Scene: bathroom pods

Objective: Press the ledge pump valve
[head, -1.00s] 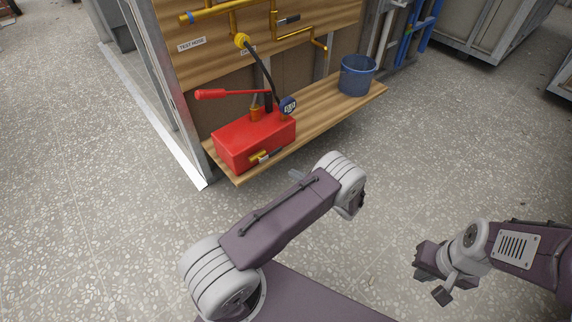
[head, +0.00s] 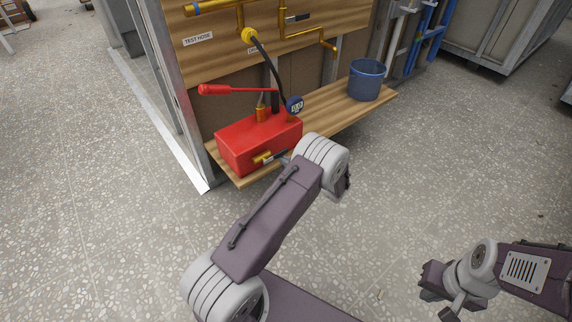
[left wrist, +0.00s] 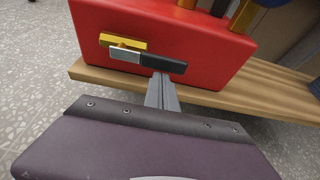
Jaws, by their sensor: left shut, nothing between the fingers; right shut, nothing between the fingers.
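The red pump (head: 260,138) sits on the left end of the wooden ledge and also fills the top of the left wrist view (left wrist: 190,22). On its front face is the valve (head: 262,157), a brass body (left wrist: 122,41) with a lever of silver metal and a black grip (left wrist: 164,63). The lever lies roughly level. My left gripper (head: 284,159) is shut and empty. Its tips (left wrist: 161,76) are just below the black grip; I cannot tell if they touch. My right gripper (head: 438,296) is shut and empty, low at the right, above the floor.
The ledge (head: 330,112) runs right to a blue bucket (head: 366,80). A red pump handle (head: 235,90), a gauge (head: 295,104) and a black hose (head: 268,66) rise above the pump. A metal frame post (head: 172,90) stands at left. Open speckled floor lies in front.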

